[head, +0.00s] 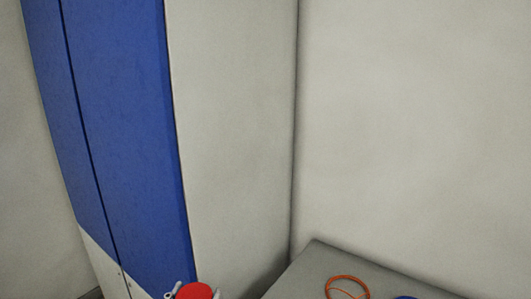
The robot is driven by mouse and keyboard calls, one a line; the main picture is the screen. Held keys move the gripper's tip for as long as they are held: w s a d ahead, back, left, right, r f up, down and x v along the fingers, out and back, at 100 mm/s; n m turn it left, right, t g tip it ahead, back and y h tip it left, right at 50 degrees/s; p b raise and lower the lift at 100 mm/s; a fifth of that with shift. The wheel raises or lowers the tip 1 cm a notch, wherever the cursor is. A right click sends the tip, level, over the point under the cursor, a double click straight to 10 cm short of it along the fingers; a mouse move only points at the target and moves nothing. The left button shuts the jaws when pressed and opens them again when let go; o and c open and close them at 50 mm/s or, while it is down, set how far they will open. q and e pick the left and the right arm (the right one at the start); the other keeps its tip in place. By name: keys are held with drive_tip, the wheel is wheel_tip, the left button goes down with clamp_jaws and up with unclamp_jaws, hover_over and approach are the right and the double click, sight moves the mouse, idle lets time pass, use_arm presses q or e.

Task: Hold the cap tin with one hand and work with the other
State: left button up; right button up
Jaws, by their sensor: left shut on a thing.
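A red round thing (196,290) shows at the bottom edge, left of the middle, cut off by the frame. It may be the cap tin, but too little of it shows to be sure. Small grey parts of my left gripper (193,293) show on both sides of it, and the gripper is shut on it. The rest of this gripper and its arm are below the frame. My right gripper is not in view.
A grey bench top (313,271) is at the lower right, with an orange loop (347,280) lying on it. A blue thing (405,297) is cut off at the bottom edge. A tall cabinet (125,130) with blue doors stands at left.

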use_arm(q)
drive_tip(key=s+a+f+n+y, duration=0.2)
drive_tip(key=a+f+y, duration=0.1)
drive_tip(key=a+f, duration=0.1)
drive_tip(key=shift+s+a, duration=0.2)
drive_tip(key=shift+a, duration=0.55)
